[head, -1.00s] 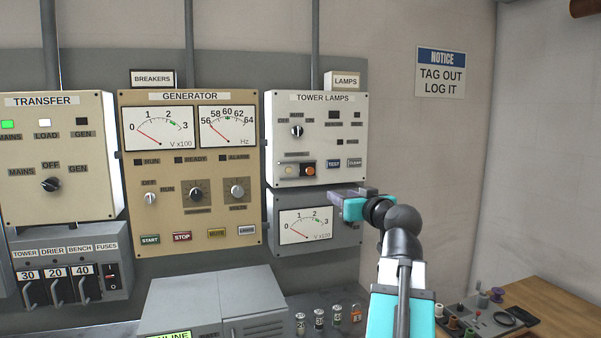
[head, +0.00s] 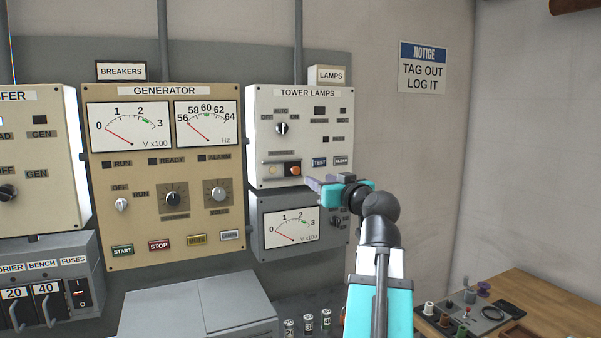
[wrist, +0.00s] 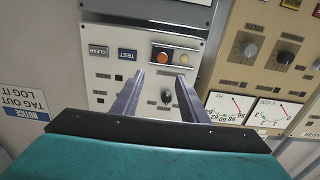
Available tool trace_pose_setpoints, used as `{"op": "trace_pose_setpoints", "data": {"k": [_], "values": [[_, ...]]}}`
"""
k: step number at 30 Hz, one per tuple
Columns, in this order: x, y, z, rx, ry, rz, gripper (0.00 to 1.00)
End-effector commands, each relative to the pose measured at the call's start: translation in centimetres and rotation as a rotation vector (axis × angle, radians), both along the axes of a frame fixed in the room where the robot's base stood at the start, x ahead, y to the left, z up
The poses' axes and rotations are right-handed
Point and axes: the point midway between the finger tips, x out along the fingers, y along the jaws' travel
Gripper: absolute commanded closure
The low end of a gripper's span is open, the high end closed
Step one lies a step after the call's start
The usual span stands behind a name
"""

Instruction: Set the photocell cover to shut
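The white tower lamps panel (head: 262,110) carries a small strip below its rotary switch, with a dark plate and an orange knob (head: 295,170), apparently the photocell cover. A pale round spot (head: 277,170), likely the photocell, shows uncovered to the left of the knob. In the wrist view, which is upside down, the orange knob (wrist: 162,56) and the pale spot (wrist: 182,58) lie just beyond the fingertips. My gripper (head: 313,184) is at the panel's lower right, just below and right of the knob. Its two fingers (wrist: 159,76) are apart with nothing between them.
Test and clear buttons (head: 330,162) sit close to the right of the strip. A grey meter box (head: 256,225) is below my gripper. The generator panel (head: 165,235) is to the left. A grey cabinet (head: 195,308) and a wooden bench (head: 535,295) stand lower down.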

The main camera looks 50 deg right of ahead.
Motion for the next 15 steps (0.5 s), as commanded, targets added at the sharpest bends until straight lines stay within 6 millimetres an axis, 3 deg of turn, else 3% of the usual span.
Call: {"op": "trace_pose_setpoints", "data": {"k": [8,15], "values": [[2.1,-0.3,0.2,0.001,0.001,0.008,0.6],[5.2,-1.5,0.3,0.001,0.001,0.01,0.6]]}}
